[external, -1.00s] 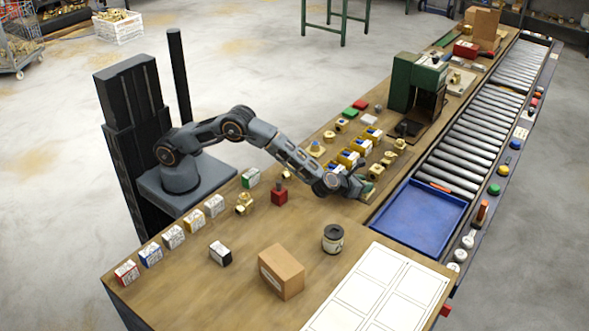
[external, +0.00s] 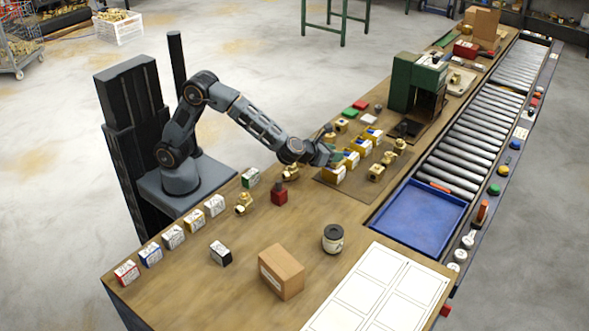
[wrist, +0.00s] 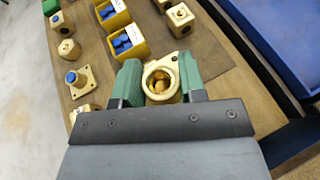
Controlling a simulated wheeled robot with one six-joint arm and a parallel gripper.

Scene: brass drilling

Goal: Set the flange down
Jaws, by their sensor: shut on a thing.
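My gripper (external: 336,157) is over the brown mat (external: 328,180), near the yellow bins (external: 352,159). In the wrist view its green fingers (wrist: 160,83) are shut on a brass flange (wrist: 160,66). The flange has a round bore that faces the camera and a small hole near its upper corner. Its lower part is hidden by the gripper body.
Brass fittings (external: 376,172) stand right of the bins. Another square-based brass part with a blue top (wrist: 76,79) lies left of my fingers. A blue tray (external: 420,207) lies right of the mat. The bench front has free room.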

